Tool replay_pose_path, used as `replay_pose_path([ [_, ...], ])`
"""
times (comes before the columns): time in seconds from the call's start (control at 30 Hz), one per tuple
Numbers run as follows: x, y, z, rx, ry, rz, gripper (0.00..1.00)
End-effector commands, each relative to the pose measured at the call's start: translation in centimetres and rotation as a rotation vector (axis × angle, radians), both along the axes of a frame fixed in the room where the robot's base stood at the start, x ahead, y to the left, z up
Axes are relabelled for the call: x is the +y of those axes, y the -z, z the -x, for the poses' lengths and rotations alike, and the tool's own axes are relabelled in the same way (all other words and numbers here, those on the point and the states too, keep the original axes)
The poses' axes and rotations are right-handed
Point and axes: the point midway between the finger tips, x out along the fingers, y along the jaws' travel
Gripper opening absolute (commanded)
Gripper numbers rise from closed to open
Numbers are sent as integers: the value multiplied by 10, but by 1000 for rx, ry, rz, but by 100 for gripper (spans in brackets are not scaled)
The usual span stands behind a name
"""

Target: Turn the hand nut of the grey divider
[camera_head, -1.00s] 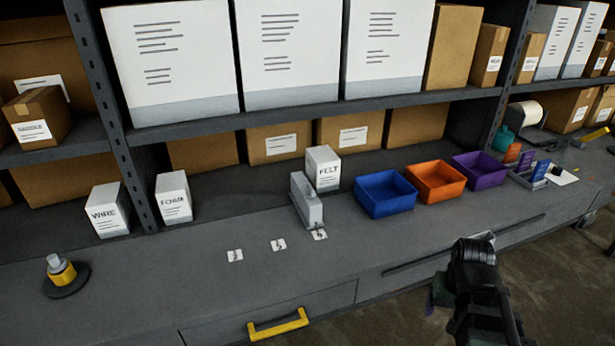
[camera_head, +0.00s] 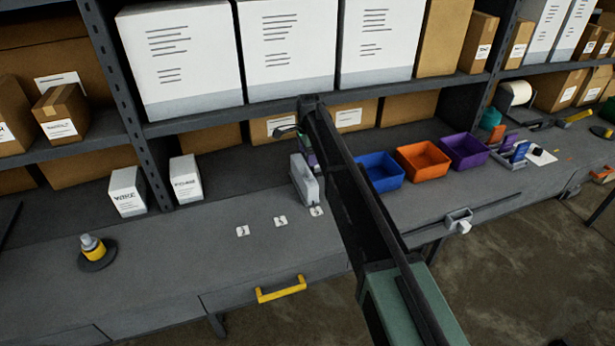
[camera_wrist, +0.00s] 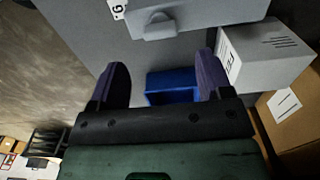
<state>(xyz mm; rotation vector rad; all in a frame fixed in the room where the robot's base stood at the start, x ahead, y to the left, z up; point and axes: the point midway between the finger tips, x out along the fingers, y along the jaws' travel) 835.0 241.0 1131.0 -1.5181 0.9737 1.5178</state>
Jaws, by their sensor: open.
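The grey divider (camera_head: 304,180) stands upright on the bench beside a small numbered label (camera_head: 316,211). In the wrist view the grey divider (camera_wrist: 205,12) is at the top edge, partly cut off. A rounded grey lug (camera_wrist: 158,26) shows on its near side; I cannot tell for sure whether it is the hand nut. My gripper (camera_wrist: 161,80) is open, its two purple fingers apart with nothing between them touching. In the head view my gripper (camera_head: 308,155) is above and behind the divider, mostly hidden by my arm.
The white FELT box (camera_wrist: 262,55) stands close to the right finger in the wrist view. Blue (camera_head: 380,172), orange (camera_head: 423,160) and purple (camera_head: 464,151) bins stand right of my arm. A shelf (camera_head: 230,112) overhangs the bench.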

Motion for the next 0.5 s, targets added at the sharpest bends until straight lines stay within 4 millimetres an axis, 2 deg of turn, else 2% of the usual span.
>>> replay_pose_path([
  [0.03,0,26,0,0,0,0,72],
  [0.2,0,64,0,0,-1,0,72],
  [0.33,0,75,0,0,-1,0,72],
  [0.5,0,73,0,0,-1,0,72],
])
